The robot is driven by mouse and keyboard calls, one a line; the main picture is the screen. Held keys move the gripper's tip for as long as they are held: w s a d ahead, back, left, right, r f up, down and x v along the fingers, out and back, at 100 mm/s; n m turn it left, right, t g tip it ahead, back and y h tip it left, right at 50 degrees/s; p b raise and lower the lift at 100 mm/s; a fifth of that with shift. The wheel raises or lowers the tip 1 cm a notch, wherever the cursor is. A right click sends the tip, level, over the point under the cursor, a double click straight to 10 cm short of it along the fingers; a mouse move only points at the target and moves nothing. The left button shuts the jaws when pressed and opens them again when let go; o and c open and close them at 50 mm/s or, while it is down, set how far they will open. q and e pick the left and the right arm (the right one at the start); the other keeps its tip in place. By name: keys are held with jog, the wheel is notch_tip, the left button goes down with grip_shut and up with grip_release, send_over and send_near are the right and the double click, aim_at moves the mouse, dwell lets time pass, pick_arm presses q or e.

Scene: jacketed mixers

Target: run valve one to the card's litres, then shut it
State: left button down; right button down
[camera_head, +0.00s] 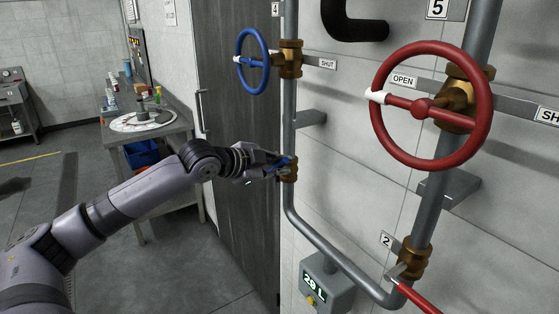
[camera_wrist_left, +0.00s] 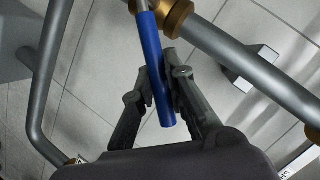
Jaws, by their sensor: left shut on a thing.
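My left gripper (camera_head: 277,163) is shut on the blue lever handle (camera_wrist_left: 151,65) of a brass valve (camera_head: 289,170) on the left vertical pipe. In the left wrist view my gripper's fingers (camera_wrist_left: 159,75) lie on both sides of the handle, whose free end sticks out past them. I see no number plate on this valve, and my gripper partly hides it. The grey meter box (camera_head: 327,283) below reads about 29 L and has a yellow button (camera_head: 311,300). I cannot make out a litre card. My right gripper is not in view.
A blue handwheel (camera_head: 252,61) marked 4 is above my gripper. A large red handwheel (camera_head: 431,106) marked 5 is at the right, and a red lever (camera_head: 418,298) is at valve 2. A table (camera_head: 178,128) stands behind at left.

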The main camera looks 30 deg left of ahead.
aim_at(276, 166)
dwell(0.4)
pick_arm(q)
jog(key=c, duration=1.6)
grip_release()
jog(key=shift+s+a+r, duration=0.15)
jog(key=shift+s+a, duration=0.15)
jog(key=shift+s, duration=0.15)
jog(key=v, duration=0.4)
jog(key=shift+s+r, duration=0.2)
jog(key=shift+s, duration=0.15)
jog(key=shift+v, duration=3.1)
